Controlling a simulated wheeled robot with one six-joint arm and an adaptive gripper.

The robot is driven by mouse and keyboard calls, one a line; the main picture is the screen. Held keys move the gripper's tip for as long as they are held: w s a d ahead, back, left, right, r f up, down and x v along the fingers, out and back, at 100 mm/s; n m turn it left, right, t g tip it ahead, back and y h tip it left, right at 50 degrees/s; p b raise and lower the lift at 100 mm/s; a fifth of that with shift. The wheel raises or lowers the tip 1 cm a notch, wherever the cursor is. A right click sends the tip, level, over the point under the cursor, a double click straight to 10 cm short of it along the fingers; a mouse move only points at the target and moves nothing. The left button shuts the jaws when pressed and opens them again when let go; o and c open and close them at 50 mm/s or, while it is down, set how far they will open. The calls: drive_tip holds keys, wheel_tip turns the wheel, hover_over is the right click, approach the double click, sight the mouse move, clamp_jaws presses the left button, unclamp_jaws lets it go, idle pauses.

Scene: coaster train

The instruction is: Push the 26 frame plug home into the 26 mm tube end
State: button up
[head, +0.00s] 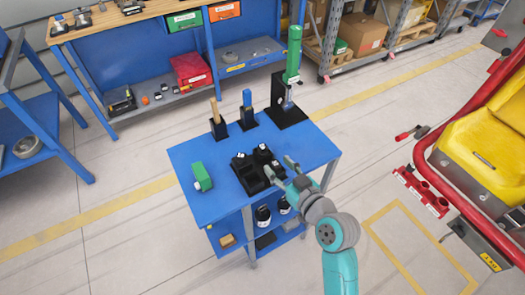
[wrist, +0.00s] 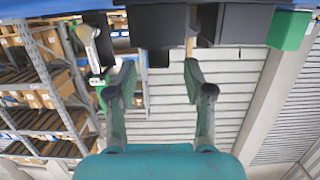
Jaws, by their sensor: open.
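My gripper (head: 279,165) is open and empty, over the right front edge of a blue cart, close to a black holder (head: 249,182). The holder carries a few black pieces with white labels (head: 263,151), which look like plugs; I cannot read which is the 26. In the wrist view, my gripper (wrist: 159,70) has its fingers wide apart with nothing between them; dark blocks (wrist: 165,25) are beyond the tips. To the right, a red bracket with several round tube ends (head: 422,192) sits beside the red frame of a yellow-seated car (head: 490,120); the sizes are unreadable.
The blue cart (head: 205,213) also carries a green box (head: 202,177), two upright-handled tools in black stands (head: 219,128) and a green press (head: 292,65). Black jars (head: 263,215) are on its lower shelf. A workbench (head: 150,20) is behind.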

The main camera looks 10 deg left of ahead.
sight(264, 149)
drive_tip(key=shift+r+x, duration=0.15)
drive_tip(key=shift+x, duration=1.8)
drive_tip(key=shift+r+x, duration=0.15)
drive_tip(key=shift+x, duration=1.75)
clamp_jaws()
